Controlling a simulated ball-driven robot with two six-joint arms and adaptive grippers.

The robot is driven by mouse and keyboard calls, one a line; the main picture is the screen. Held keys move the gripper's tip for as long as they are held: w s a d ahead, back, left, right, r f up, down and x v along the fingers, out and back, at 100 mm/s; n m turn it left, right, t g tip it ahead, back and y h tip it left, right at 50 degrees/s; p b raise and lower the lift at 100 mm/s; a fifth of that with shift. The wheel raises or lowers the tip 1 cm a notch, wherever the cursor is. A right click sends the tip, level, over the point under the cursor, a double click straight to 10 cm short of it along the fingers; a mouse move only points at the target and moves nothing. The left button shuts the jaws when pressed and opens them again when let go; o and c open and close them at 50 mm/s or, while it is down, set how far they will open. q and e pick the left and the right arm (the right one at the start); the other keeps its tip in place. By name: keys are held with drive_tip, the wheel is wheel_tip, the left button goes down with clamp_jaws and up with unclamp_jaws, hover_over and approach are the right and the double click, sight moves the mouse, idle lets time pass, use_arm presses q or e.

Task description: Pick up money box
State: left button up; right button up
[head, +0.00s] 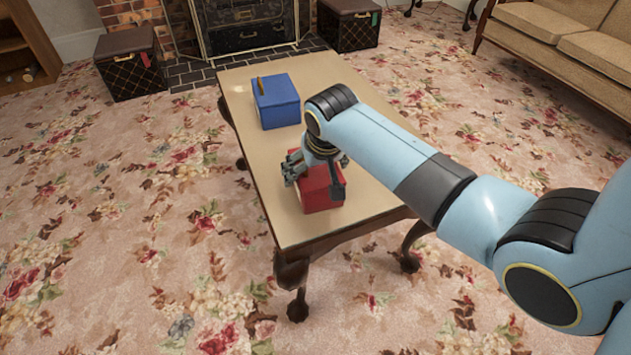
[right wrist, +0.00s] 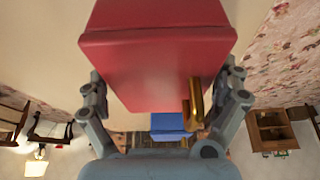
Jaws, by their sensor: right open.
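Two money-box-like boxes stand on the table (head: 265,198). The red box (head: 322,196) is near the table's front end, and the blue box (head: 278,103), with a gold-coloured piece on top, is farther back. My right gripper (head: 316,176) is over the red box, with its fingers on either side. In the right wrist view the red box (right wrist: 158,68) fills the space between the open fingers (right wrist: 162,78), with a gold piece (right wrist: 193,104) at its top. Whether the fingers touch it cannot be told. The blue box (right wrist: 172,127) shows behind it. My left gripper is out of view.
Two dark trunks (head: 130,68) (head: 349,27) flank the fireplace (head: 245,22). A beige sofa (head: 565,38) stands at the upper right and a wooden shelf (head: 22,50) at the upper left. Flowered carpet (head: 110,235) lies open around the table.

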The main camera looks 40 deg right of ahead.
drive_tip(key=c, duration=1.2)
drive_tip(key=shift+o, duration=0.2)
